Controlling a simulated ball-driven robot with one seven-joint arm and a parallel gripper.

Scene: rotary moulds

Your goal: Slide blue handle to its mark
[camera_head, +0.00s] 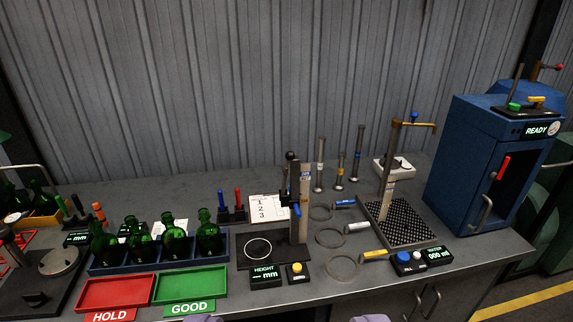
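A height gauge (305,180) stands on the bench near the middle, with an upright post on a dark base. A blue handle (297,210) sticks out low on its front, above a white ring marked on the base (258,249). A dark part with a black knob (291,157) is higher on the post. I cannot make out a mark for the handle on the post. My gripper (286,319) shows only as two pale tips at the bottom edge, wide apart with nothing seen between them. It is well short of the gauge.
A HEIGHT display (266,276) and yellow button (297,267) sit before the gauge. Ring gauges (342,267) lie right, green bottles (174,240) stand left. Red HOLD (115,293) and green GOOD (190,285) trays line the front. A blue cabinet (470,160) stands right.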

